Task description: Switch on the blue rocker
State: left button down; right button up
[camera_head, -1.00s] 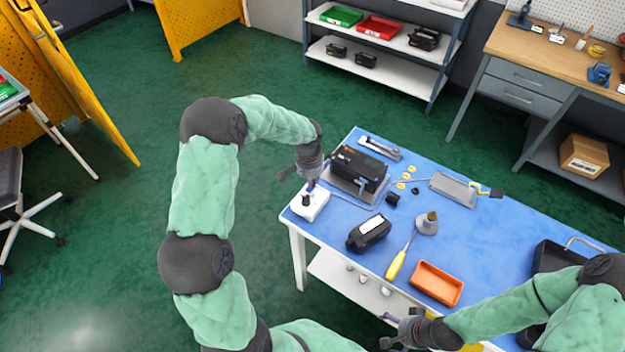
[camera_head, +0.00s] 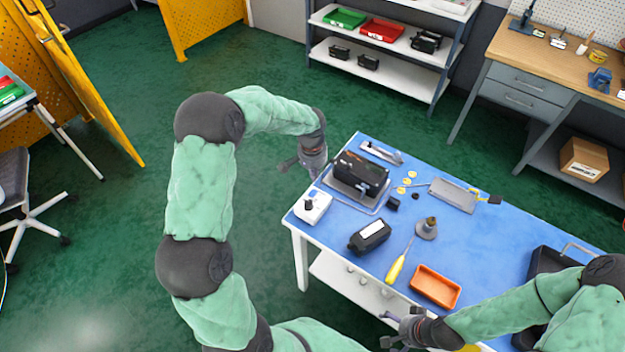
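A small white box (camera_head: 316,210) with a black knob (camera_head: 308,205) sits at the left corner of the blue-topped table. A small blue spot shows near its far edge; it is too small to tell whether this is the rocker or which way it is set. My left gripper (camera_head: 314,176) hangs just beyond the box, pointing down and apart from it. Its fingers are too small to read, and nothing shows held in it. My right gripper (camera_head: 389,322) is low at the table's front edge, away from the box, its finger state unclear.
A black device (camera_head: 361,173) on a grey plate stands right of the white box. A black case (camera_head: 370,236), a yellow-handled screwdriver (camera_head: 396,270) and an orange tray (camera_head: 436,287) lie nearer the front. Open green floor lies left of the table (camera_head: 325,232).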

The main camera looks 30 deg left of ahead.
pick_arm(q)
notch_tip(320, 180, up, 8)
jog(key=p, duration=0.1)
jog(key=shift+w+d+f, duration=0.15)
jog(key=shift+w+f, duration=0.05)
jog(key=shift+w, duration=0.25)
pick_arm(e)
jog(key=shift+r, duration=0.6)
